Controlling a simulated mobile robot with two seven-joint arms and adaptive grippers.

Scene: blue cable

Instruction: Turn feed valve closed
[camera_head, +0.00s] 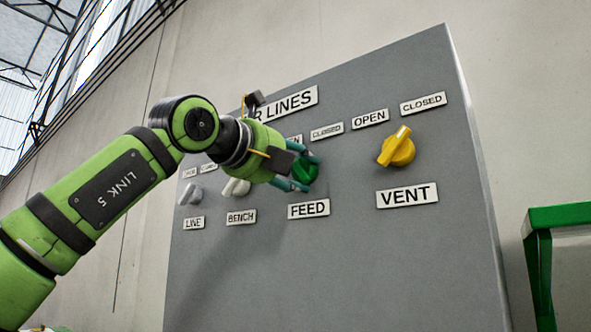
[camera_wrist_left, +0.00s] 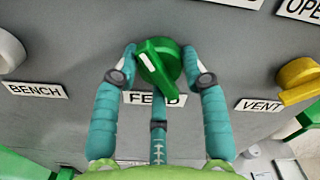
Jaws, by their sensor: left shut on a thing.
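The green feed valve (camera_head: 306,170) is on the grey panel above the FEED label (camera_head: 308,210). My left gripper (camera_head: 295,176) is shut on its knob, with the teal fingers hiding part of it. In the left wrist view, the fingers (camera_wrist_left: 162,72) flank the green knob (camera_wrist_left: 172,68). Its raised bar is tilted, with a white mark at the upper left and the other end at the lower right over the FEED label. My right gripper is not seen.
The yellow vent valve (camera_head: 397,149) stands to the right, its bar tilted to the upper right. The pale bench valve (camera_head: 236,187) and line valve (camera_head: 190,194) are to the left, the bench one close behind my wrist. A green-edged object (camera_head: 560,214) stands right of the panel.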

